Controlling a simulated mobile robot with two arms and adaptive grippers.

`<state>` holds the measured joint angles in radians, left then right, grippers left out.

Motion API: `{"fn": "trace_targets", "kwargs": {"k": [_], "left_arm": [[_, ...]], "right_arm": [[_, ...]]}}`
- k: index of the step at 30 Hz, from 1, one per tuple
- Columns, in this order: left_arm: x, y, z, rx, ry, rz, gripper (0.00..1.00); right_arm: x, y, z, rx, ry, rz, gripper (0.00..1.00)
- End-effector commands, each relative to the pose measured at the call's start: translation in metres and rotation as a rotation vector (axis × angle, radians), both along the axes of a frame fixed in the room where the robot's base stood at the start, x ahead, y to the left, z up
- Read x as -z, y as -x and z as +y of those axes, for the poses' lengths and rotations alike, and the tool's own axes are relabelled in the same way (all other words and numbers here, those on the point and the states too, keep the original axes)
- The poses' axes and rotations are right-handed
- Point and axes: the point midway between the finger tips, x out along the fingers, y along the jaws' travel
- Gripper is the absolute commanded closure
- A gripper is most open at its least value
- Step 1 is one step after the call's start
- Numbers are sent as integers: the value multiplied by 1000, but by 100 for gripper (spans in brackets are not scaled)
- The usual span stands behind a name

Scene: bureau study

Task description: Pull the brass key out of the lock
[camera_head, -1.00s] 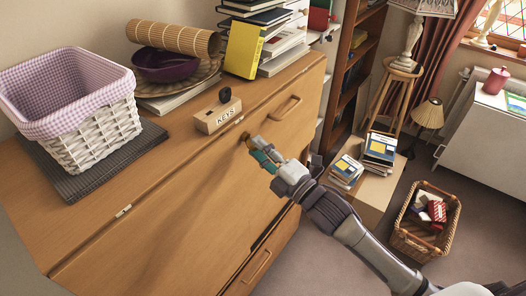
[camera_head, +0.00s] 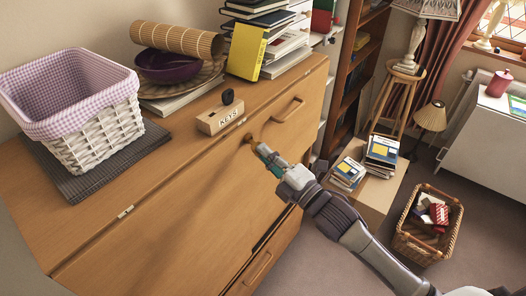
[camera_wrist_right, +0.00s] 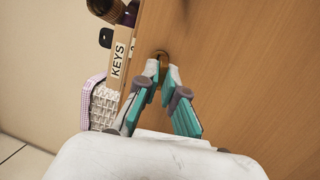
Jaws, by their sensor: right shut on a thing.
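The brass lock (camera_head: 248,139) is a small round plate on the front of the wooden bureau (camera_head: 180,200), below the top edge. It also shows in the right wrist view (camera_wrist_right: 160,54), just beyond my fingertips. My right gripper (camera_head: 262,149) is in front of and slightly below the lock, with its teal fingers closed together. In the right wrist view its fingertips (camera_wrist_right: 163,72) are shut on the brass key (camera_wrist_right: 163,66), which is mostly hidden between them. I cannot tell whether the key's tip is inside the lock. My left gripper is not in view.
A wooden KEYS block (camera_head: 219,117) stands on the bureau top above the lock. A white basket (camera_head: 100,140), a purple bowl (camera_head: 168,66) and stacked books are also there. A wicker basket (camera_head: 428,245) is on the floor at right.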

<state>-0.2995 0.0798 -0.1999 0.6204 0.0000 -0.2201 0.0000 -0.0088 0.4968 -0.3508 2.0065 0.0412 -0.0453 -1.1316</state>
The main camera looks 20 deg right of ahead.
Motion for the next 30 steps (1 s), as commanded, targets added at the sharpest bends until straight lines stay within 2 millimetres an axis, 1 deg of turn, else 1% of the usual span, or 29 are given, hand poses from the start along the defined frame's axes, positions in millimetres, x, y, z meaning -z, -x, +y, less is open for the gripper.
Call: {"fn": "trace_targets", "kwargs": {"k": [30], "left_arm": [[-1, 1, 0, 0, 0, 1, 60]], "right_arm": [[8, 43, -22, -1, 1, 1, 100]]}}
